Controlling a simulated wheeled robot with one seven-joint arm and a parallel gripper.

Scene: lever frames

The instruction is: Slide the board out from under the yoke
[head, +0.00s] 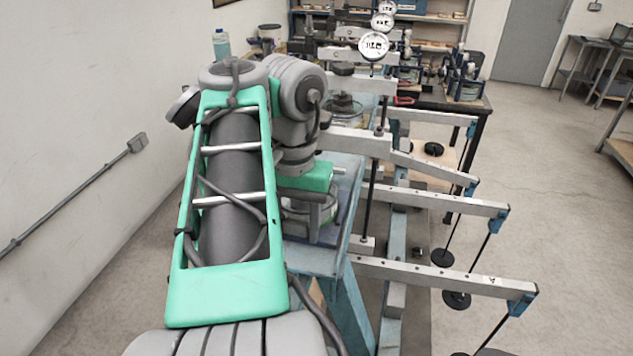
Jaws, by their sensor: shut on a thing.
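My gripper (310,222) points down at the near end of the pale blue bench, mostly hidden behind my green and grey wrist. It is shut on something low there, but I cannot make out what. The yoke nearest to it shows as a pale metal crossbeam (350,141) with a dark upright rod (370,195), just right of and beyond the gripper. I cannot clearly pick out the board; my arm covers much of the space under the yoke.
Several pale lever beams (440,277) with blue ends and hanging weights (456,300) reach out to the right. Dial gauges (373,45) stand above the frames behind. A white wall is close on the left. Open floor (560,200) lies at the right.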

